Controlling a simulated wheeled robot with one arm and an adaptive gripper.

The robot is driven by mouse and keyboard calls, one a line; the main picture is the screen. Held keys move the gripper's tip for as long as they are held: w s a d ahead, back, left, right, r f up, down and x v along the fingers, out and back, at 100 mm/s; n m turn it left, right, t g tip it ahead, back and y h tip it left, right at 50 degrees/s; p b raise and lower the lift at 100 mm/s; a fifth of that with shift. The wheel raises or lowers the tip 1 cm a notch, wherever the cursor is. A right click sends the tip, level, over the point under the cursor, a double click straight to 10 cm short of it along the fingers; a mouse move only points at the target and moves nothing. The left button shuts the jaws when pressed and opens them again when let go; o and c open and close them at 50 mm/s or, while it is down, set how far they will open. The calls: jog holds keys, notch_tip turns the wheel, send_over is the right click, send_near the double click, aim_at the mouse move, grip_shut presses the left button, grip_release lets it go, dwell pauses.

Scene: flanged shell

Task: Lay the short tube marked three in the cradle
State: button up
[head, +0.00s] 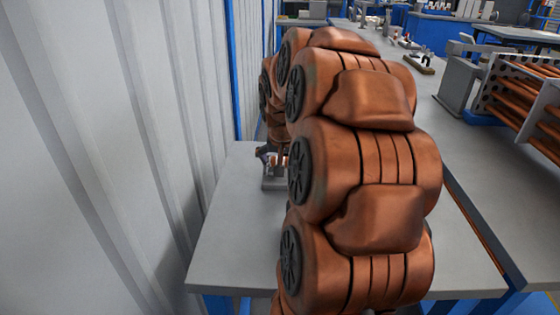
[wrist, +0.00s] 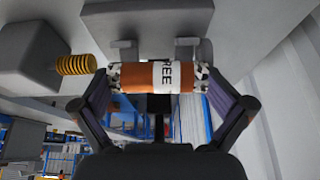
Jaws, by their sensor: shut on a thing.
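The short tube (wrist: 135,77) is orange with a white band lettered "REE" and black-and-white speckled ends. In the wrist view it lies crosswise between the fingers of my gripper (wrist: 158,84), which is shut on its two ends. Beyond the tube are two small grey upright pieces (wrist: 124,45) on a grey surface, which look like the cradle. I cannot tell whether the tube touches them. In the head view my arm hides most of the work area. A small grey fixture (head: 273,184) shows at its left edge on the table.
In the wrist view a yellow ribbed cylinder (wrist: 77,65) sticks out from a grey block (wrist: 36,48), close to the tube's left end. In the head view the grey table (head: 232,245) stands beside a corrugated wall (head: 110,140). A rack of copper-coloured tubes (head: 525,95) stands at right.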

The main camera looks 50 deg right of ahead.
jog(key=shift+s+a+f, duration=0.1)
jog(key=shift+s+f, duration=0.1)
jog(key=shift+f, duration=0.3)
jog(key=shift+s+f, duration=0.2)
jog(key=shift+f, duration=0.25)
jog(key=o, duration=1.3)
jog(key=shift+f, duration=0.1)
jog(key=shift+s+a+f+g, duration=0.15)
jog(key=shift+s+f+g, duration=0.05)
jog(key=shift+g, duration=0.1)
jog(key=shift+s+r+y, duration=0.1)
jog(key=shift+r+y, duration=0.2)
jog(key=shift+r, duration=0.1)
jog(key=r, duration=0.4)
jog(key=shift+s+d+r, duration=0.2)
jog(key=shift+s+d, duration=0.15)
jog(key=a+v, duration=0.1)
jog(key=v, duration=0.8)
jog(key=shift+w+a, duration=0.3)
jog(key=shift+w, duration=0.05)
jog(key=shift+f, duration=0.15)
